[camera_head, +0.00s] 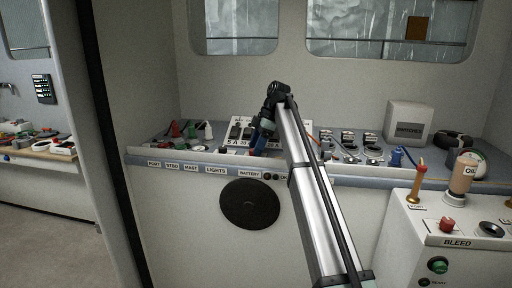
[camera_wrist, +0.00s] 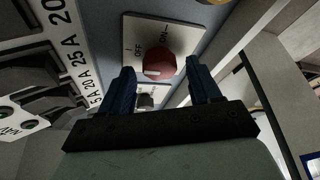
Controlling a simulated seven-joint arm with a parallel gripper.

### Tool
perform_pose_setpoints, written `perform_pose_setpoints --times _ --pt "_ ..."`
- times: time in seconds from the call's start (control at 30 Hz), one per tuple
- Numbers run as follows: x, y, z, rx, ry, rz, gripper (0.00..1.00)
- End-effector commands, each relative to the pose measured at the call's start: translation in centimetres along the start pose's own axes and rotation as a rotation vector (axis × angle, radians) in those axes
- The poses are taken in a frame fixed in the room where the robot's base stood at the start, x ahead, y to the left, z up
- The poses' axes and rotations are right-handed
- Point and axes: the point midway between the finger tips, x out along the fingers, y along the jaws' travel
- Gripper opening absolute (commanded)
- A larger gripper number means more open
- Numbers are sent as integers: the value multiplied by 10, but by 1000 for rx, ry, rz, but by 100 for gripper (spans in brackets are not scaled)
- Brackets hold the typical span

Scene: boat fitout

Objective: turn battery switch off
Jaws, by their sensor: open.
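The battery switch is a red knob (camera_wrist: 159,64) on a white plate (camera_wrist: 185,32) marked OFF and ON in the wrist view. My gripper (camera_wrist: 160,82) is open, with its two blue fingers on either side of the knob in that view. Whether the fingers touch the knob I cannot tell. A small metallic part (camera_wrist: 146,100) shows between the fingers, below the knob. In the head view my gripper (camera_head: 258,146) points down at the console near the BATTERY label (camera_head: 249,174). The knob is hidden there behind my arm.
A breaker panel (camera_wrist: 45,45) marked with amp values lies close on the left in the wrist view.

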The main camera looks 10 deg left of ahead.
Motion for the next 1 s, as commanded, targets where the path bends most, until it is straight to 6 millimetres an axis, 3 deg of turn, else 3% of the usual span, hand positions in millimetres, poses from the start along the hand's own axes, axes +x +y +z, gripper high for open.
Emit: perform_pose_setpoints --times 0.5,0.87,1.0 --pt "-65 1 0 0 0 9 63" --pt "-68 0 0 -1 1 10 63" --pt "-57 5 -17 -12 16 18 63"
